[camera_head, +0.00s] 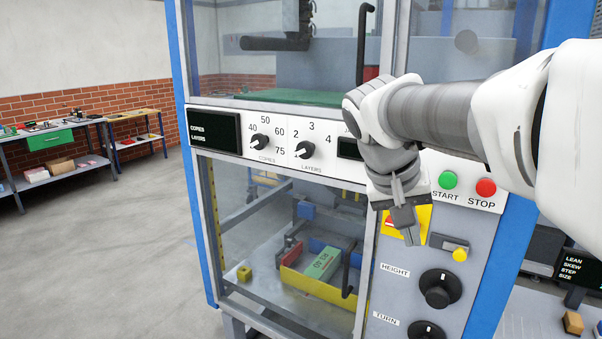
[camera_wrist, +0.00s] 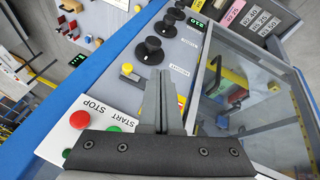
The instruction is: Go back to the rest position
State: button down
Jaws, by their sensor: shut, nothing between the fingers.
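My gripper (camera_head: 408,222) hangs in front of the stacker's control panel, below the strip with the copies and layers knobs, with its fingers pointing down. It is shut and holds nothing. In the wrist view my gripper (camera_wrist: 164,78) shows its two fingers side by side and touching, over the grey panel. My arm comes in from the right of the head view and covers part of the panel's upper strip. The green start button (camera_head: 447,180) and red stop button (camera_head: 486,187) are just right of the gripper. I cannot tell whether the fingertips touch the panel.
The copies knob (camera_head: 259,142), layers knob (camera_head: 304,149), height knob (camera_head: 440,288) and turn knob (camera_head: 426,331) stick out from the machine. A yellow knob (camera_head: 460,254) is near the fingers. Workbenches (camera_head: 62,127) stand at the far left. The floor (camera_head: 110,245) on the left is clear.

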jog(key=s+a+f+n+t+y, duration=0.1)
jog(key=s+a+f+y, duration=0.1)
jog(key=s+f, duration=0.2)
jog(key=s+a+f+n+t+y, duration=0.1)
jog(key=s+a+f+n+y, duration=0.1)
jog(key=s, duration=0.8)
notch_tip(320, 180, down, 2)
jog(key=shift+s+a+f+n+t+y, duration=0.2)
jog(key=shift+s+a+n+t+y, duration=0.15)
jog(key=shift+a, duration=0.4)
